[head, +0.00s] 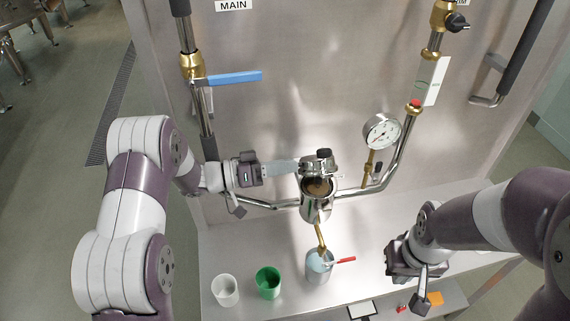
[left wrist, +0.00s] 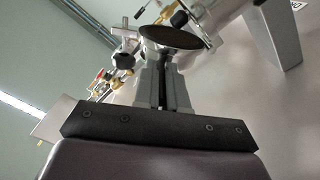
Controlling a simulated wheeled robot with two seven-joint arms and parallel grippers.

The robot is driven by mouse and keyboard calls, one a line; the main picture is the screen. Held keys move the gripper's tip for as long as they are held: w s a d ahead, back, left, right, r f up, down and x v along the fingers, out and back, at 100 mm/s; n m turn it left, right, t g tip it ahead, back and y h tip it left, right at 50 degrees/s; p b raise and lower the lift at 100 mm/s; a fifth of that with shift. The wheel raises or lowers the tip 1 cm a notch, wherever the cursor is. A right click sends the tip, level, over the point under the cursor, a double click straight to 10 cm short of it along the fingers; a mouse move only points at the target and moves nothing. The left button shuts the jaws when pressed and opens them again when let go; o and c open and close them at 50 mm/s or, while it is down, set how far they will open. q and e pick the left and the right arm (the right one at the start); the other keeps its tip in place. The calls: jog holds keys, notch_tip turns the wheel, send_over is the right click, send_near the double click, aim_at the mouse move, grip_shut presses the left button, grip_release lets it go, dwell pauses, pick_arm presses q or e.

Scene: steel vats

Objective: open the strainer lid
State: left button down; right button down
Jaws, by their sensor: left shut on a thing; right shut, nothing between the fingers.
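The strainer is a steel pot (head: 316,205) on the pipe in the head view, with its mouth showing brown inside. Its lid (head: 318,164) is raised and tilted at the back of the mouth, with a black knob on it. My left gripper (head: 297,167) reaches in from the left and is shut at the lid's edge. In the left wrist view the lid is a dark disc (left wrist: 170,38) at the fingertips (left wrist: 163,62). The exact grip point is hidden. My right gripper (head: 396,266) is shut and empty, low at the right, apart from the strainer.
A blue-handled valve (head: 235,77) is at upper left and a pressure gauge (head: 382,132) right of the strainer. Below are a white cup (head: 225,291), a green cup (head: 268,283) and a steel container (head: 318,268) under a brass outlet (head: 321,238) with a red-handled valve (head: 341,261).

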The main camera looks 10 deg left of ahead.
dwell(0.3)
pick_arm(q)
jog(key=c, duration=1.2)
grip_release()
jog(key=shift+a, duration=0.1)
jog(key=shift+r, duration=0.1)
